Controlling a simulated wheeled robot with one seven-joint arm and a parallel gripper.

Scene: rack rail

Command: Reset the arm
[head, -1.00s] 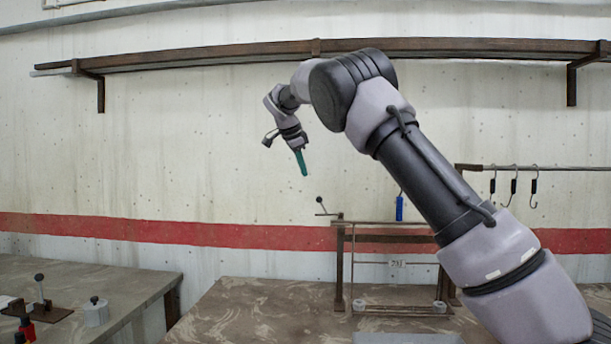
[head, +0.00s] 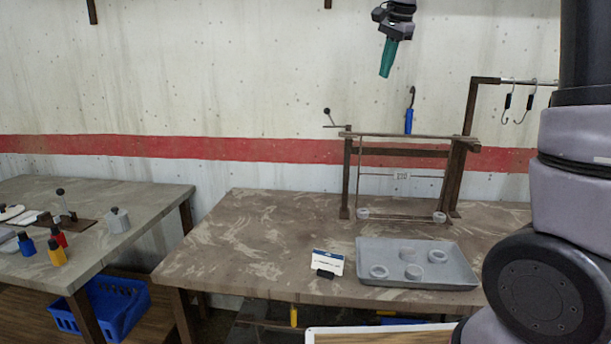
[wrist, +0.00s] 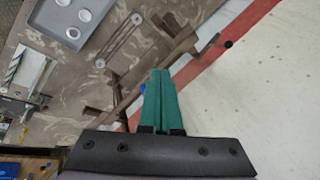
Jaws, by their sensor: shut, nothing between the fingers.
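My gripper (head: 388,58) hangs in the air at the top of the head view, above the brown rack on the table and in front of the wall. Its teal fingers point down and are closed together with nothing between them. In the wrist view the teal fingers (wrist: 159,100) also lie side by side, with the rack and table beyond them. My arm's larger links fill the right side of the head view. The links between them and the gripper are out of view.
The brown rack (head: 346,177) stands at the back of the table (head: 240,240). A grey tray (head: 440,275) with several clear rings and a card (head: 328,263) sit in front. Hooks (head: 506,100) hang from a rail at right. A side table (head: 140,195) and blue crate (head: 125,305) stand left.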

